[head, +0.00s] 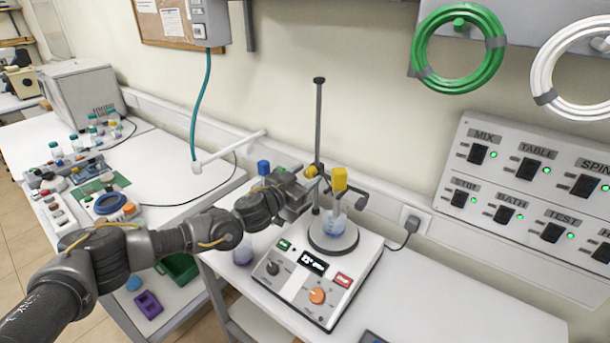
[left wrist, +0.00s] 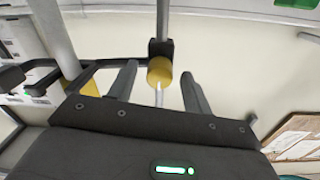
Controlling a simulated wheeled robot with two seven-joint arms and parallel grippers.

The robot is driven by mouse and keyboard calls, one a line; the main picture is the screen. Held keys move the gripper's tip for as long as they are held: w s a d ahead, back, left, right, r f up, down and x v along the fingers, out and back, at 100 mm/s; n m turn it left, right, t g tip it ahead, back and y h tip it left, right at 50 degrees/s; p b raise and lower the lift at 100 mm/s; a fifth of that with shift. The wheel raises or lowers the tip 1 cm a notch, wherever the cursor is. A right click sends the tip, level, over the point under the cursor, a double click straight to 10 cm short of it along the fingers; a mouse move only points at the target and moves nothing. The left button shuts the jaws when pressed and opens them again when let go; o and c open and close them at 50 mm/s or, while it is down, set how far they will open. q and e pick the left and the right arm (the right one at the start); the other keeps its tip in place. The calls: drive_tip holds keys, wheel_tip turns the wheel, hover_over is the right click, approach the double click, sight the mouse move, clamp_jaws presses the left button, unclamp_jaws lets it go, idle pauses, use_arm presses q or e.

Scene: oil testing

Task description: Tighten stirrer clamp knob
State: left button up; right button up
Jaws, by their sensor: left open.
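The yellow clamp knob (left wrist: 160,71) sits on a dark clamp block on a thin vertical rod in the left wrist view. In the head view the knob (head: 311,171) shows small beside the stand rod (head: 318,120). My left gripper (left wrist: 158,74) is open, with one finger on each side of the knob and visible gaps between. In the head view my left gripper (head: 306,188) is at the stand from the left and partly covers the clamp. My right gripper is not in view.
A blue-capped bottle (head: 264,168) stands close behind my left arm. A wall panel of labelled switches (head: 535,185) is at the right. The bench is clear right of the stirrer (head: 450,300). A grey box (head: 83,92) and small bottles are on the left bench.

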use_arm(q)
drive_tip(key=c, duration=1)
drive_tip(key=shift+f+m+b, duration=0.25)
drive_tip(key=shift+m+b, duration=0.75)
drive_tip(key=shift+b, duration=0.2)
drive_tip(key=m+b, duration=0.3)
drive_tip(key=m, duration=0.1)
drive_tip(key=shift+r, duration=0.1)
drive_tip(key=m+b, duration=0.3)
drive_tip(key=m, duration=0.1)
drive_tip(key=m+b, duration=0.4)
drive_tip(key=shift+b, duration=0.3)
drive_tip(key=shift+s+r+m+y+b, duration=0.15)
drive_tip(key=shift+m+y+b, duration=0.15)
drive_tip(key=shift+m+b, duration=1.5)
